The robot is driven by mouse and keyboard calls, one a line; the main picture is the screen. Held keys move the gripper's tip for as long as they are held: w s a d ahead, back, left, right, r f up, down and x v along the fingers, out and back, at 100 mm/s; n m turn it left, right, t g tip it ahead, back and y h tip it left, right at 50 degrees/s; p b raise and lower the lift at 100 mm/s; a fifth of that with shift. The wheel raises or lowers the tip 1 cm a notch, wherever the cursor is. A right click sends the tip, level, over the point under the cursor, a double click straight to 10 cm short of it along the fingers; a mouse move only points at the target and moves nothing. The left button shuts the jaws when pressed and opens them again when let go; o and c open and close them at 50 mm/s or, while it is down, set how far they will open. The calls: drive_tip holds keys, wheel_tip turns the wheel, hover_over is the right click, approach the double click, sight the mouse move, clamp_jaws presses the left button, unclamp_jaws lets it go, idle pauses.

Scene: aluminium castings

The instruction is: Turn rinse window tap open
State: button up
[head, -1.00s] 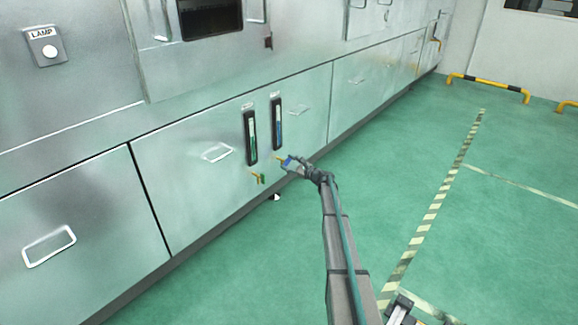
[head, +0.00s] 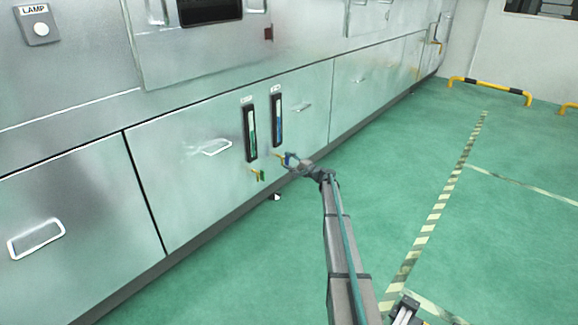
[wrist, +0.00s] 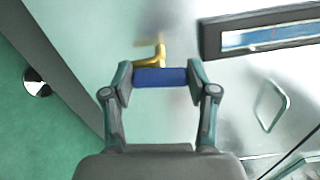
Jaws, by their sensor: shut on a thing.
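A tap with a brass body (wrist: 148,58) and a blue handle (wrist: 160,77) juts from the steel cabinet front. My gripper (wrist: 160,80) is shut on the blue handle, with one finger at each end of it in the wrist view. In the head view my gripper (head: 291,161) is at this tap, below the blue sight gauge (head: 277,120), and the fingers partly hide the tap. Its brass part (head: 278,156) shows just left of the fingers. A second tap with a green handle (head: 261,175) sits to the left, below the green gauge (head: 251,133).
The steel cabinet front has drawer handles (head: 217,147) on either side of the gauges. A LAMP button (head: 41,28) is at upper left. The green floor (head: 400,180) to the right is clear, with striped tape and a yellow-black barrier (head: 490,88) beyond.

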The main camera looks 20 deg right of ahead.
drive_tip(key=shift+f+n+b, duration=0.1)
drive_tip(key=shift+n+b, duration=0.5)
drive_tip(key=shift+n, duration=0.4)
drive_tip(key=o, duration=1.2)
drive_tip(key=shift+c, duration=0.2)
drive_tip(key=shift+s, duration=0.1)
drive_tip(key=v, duration=1.2)
drive_tip(key=shift+a, duration=0.1)
